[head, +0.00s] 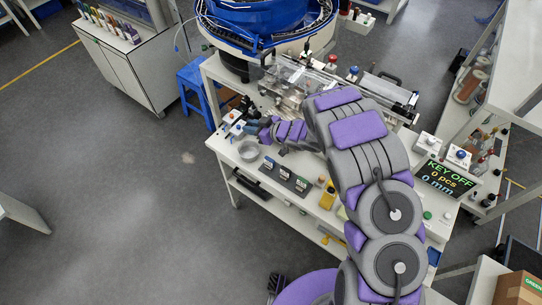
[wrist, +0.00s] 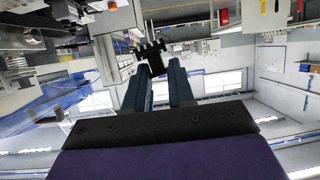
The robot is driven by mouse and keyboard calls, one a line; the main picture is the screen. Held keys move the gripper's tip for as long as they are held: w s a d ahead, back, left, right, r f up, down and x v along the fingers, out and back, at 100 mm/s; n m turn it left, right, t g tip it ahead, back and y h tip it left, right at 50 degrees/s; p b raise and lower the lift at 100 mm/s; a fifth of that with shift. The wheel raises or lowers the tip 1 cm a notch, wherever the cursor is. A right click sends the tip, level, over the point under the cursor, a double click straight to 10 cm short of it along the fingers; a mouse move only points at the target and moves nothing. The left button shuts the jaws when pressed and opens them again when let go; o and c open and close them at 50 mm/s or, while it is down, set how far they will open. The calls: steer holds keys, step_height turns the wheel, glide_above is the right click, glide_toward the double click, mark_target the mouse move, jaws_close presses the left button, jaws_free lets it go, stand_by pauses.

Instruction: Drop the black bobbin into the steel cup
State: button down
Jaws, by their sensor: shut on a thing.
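My gripper (head: 251,127) reaches left over the workbench in the head view, above and just beyond the steel cup (head: 248,158) in the picture. In the wrist view my gripper (wrist: 159,70) is shut on the black bobbin (wrist: 152,56), a dark piece with notched edges held at the fingertips. The bobbin is too small to make out in the head view. The steel cup shows as a round, grey, open-topped dish near the bench's left front edge. I cannot make out the cup in the wrist view.
A dark panel (head: 285,178) with several small labelled parts lies right of the cup. A yellow part (head: 328,195) stands farther right. Small control boxes (head: 234,122) sit at the bench's left edge. A blue bowl feeder (head: 265,20) and machinery fill the back.

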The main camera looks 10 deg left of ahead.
step_height(320, 180, down, 6)
steer(key=b, duration=0.5)
steer(key=shift+d, duration=0.4)
steer(key=c, duration=0.9)
jaws_free()
steer(key=shift+d, duration=0.1)
steer(key=shift+d, duration=0.1)
steer(key=p+v, duration=0.1)
steer(key=v, duration=1)
steer(key=shift+s+d+r, duration=0.1)
steer(key=shift+d, duration=0.3)
steer(key=shift+a, duration=0.1)
